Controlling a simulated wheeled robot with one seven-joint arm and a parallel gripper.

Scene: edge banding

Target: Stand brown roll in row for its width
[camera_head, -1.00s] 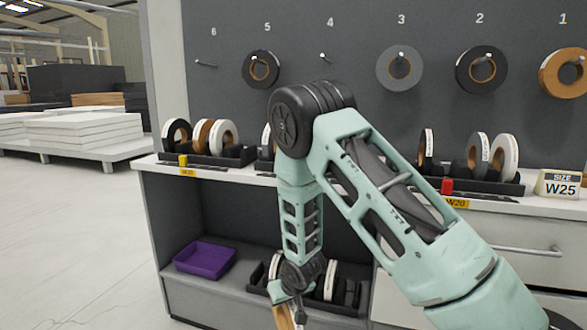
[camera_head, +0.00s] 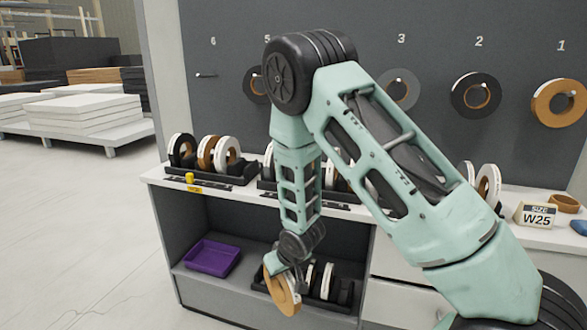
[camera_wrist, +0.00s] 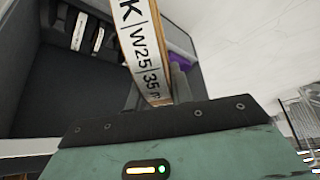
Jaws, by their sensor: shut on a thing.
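My gripper (camera_head: 291,272) is shut on the brown roll (camera_head: 283,293), which it holds tilted in front of the lower shelf. In the wrist view the brown roll (camera_wrist: 143,45) shows a white label on its edge with "W25" and "35 m". A row holder (camera_head: 340,292) with white-edged rolls stands on the lower shelf, partly hidden behind the gripper and roll. On the counter, the left row holder (camera_head: 235,177) has black, brown and white rolls and a yellow tag too small to read. A middle row is mostly hidden by my arm. A "W25" size sign (camera_head: 535,215) stands at the right.
A purple tray (camera_head: 210,258) sits on the lower shelf, left of the row there. Rolls hang on numbered wall pegs, with peg 6 (camera_head: 206,75) empty. A loose brown roll (camera_head: 565,202) lies near the sign. Drawers are at the right; open floor is at the left.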

